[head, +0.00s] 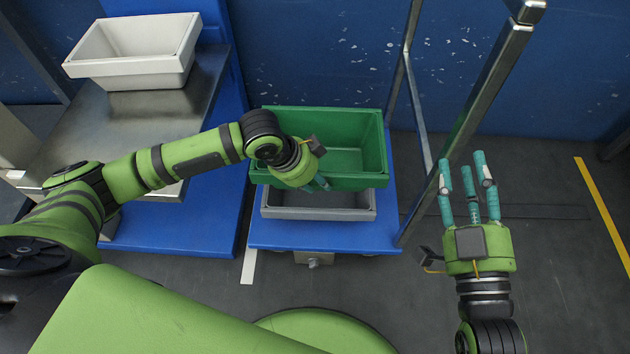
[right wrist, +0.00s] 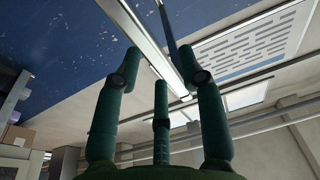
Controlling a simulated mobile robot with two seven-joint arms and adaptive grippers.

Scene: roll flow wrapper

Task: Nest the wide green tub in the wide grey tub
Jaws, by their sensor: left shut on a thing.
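The wide green tub (head: 345,130) is upright in the head view, above the wide grey tub (head: 318,203). The grey tub sits on a blue cart platform (head: 335,237), and only its front part shows below the green tub. I cannot tell whether the green tub touches the grey one. My left gripper (head: 318,184) is shut on the green tub at its front left rim; its fingers are partly hidden. My right gripper (head: 470,185) is open and empty, to the right of the cart; its fingers also show in the right wrist view (right wrist: 160,90).
A white tub (head: 138,50) stands on a metal table (head: 110,130) at the left. Grey metal posts (head: 475,105) rise at the cart's right side. A blue wall (head: 310,50) is behind. The floor at the right (head: 560,270) is clear.

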